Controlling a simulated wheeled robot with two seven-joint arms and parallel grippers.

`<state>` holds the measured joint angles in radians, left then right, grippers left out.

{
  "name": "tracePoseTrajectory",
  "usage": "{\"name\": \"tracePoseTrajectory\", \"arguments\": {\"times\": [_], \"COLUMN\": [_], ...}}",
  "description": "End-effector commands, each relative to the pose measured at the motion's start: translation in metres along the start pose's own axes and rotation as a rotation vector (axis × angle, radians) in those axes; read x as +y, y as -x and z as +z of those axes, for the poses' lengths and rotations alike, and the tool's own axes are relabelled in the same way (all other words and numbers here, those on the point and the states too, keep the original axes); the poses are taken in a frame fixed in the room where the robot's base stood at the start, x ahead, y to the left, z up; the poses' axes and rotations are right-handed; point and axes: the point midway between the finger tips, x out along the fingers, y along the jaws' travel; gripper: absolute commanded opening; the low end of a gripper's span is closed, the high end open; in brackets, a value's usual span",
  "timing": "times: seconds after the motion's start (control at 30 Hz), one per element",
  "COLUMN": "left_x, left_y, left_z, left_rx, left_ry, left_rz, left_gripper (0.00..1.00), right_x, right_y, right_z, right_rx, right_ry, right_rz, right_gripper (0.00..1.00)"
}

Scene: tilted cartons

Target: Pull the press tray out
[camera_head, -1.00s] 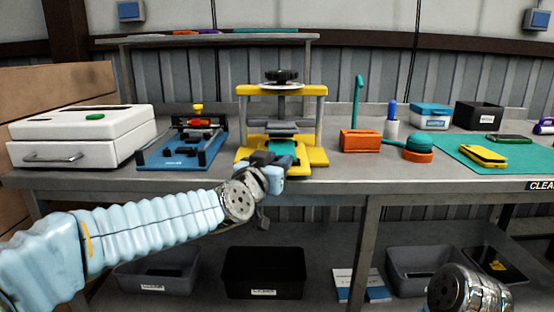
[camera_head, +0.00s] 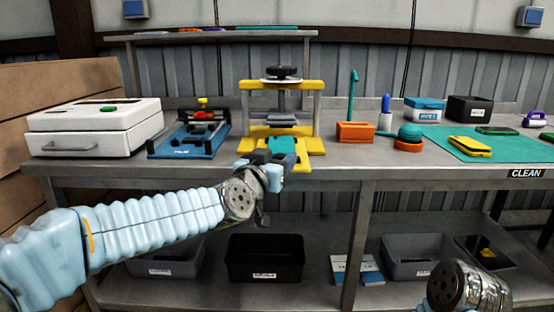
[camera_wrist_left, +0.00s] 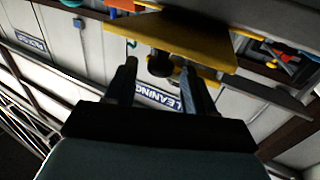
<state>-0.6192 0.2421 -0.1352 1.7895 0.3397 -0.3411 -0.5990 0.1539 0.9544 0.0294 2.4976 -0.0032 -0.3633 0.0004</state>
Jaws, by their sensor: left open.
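The yellow press (camera_head: 246,130) stands on the bench with a black knob on top. Its tray, with a teal pad (camera_head: 281,146) on it, sits low at the front, and its yellow front part sticks out toward me past the bench edge. My left gripper (camera_head: 268,166) is at the front of the tray and hides part of it. In the left wrist view, the two fingers (camera_wrist_left: 163,85) are apart, with a dark round knob (camera_wrist_left: 160,63) under a yellow plate (camera_wrist_left: 190,40) between or just beyond their tips. I cannot tell whether they touch it.
A blue fixture (camera_head: 190,145) and a white box (camera_head: 95,130) stand left of the press. An orange block (camera_head: 356,132) and a teal mat (camera_head: 470,150) lie to the right. Bins (camera_head: 267,258) stand on the lower shelf.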

Motion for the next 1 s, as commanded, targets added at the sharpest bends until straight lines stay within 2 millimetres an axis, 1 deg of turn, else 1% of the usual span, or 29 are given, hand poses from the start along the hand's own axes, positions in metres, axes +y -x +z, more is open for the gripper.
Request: {"name": "tracePoseTrajectory", "arguments": {"times": [0.17, 0.27, 0.37, 0.7, 0.83, 0.9, 1.0], "left_x": [0.0, 0.0, 0.0, -0.001, -0.001, 0.0, 0.0], "left_y": [0.0, 0.006, 0.021, 0.102, 0.124, 0.131, 0.137], "left_z": [0.0, -0.001, -0.001, -0.002, -0.001, -0.001, 0.0], "left_rx": [0.0, 0.001, 0.001, 0.001, 0.001, 0.001, 0.0], "left_ry": [0.0, 0.0, 0.001, 0.002, 0.002, 0.001, 0.0], "left_rz": [0.0, 0.0, 0.001, 0.0, 0.0, 0.0, 0.0], "left_gripper": [0.54, 0.54, 0.54, 0.54, 0.54, 0.54, 0.54], "right_x": [0.0, 0.0, 0.001, -0.001, -0.002, -0.003, -0.003], "right_y": [0.0, 0.0, -0.001, 0.004, 0.005, 0.006, 0.006], "right_z": [0.0, 0.0, 0.0, 0.0, 0.0, 0.0, 0.0], "right_rx": [0.0, 0.0, 0.0, 0.0, -0.001, -0.001, -0.001], "right_ry": [0.0, 0.0, 0.0, 0.0, 0.001, 0.001, 0.001], "right_rz": [0.0, 0.0, 0.0, 0.0, 0.0, -0.001, -0.001], "right_gripper": [0.0, 0.0, 0.0, 0.0, 0.0, 0.0, 0.0]}}
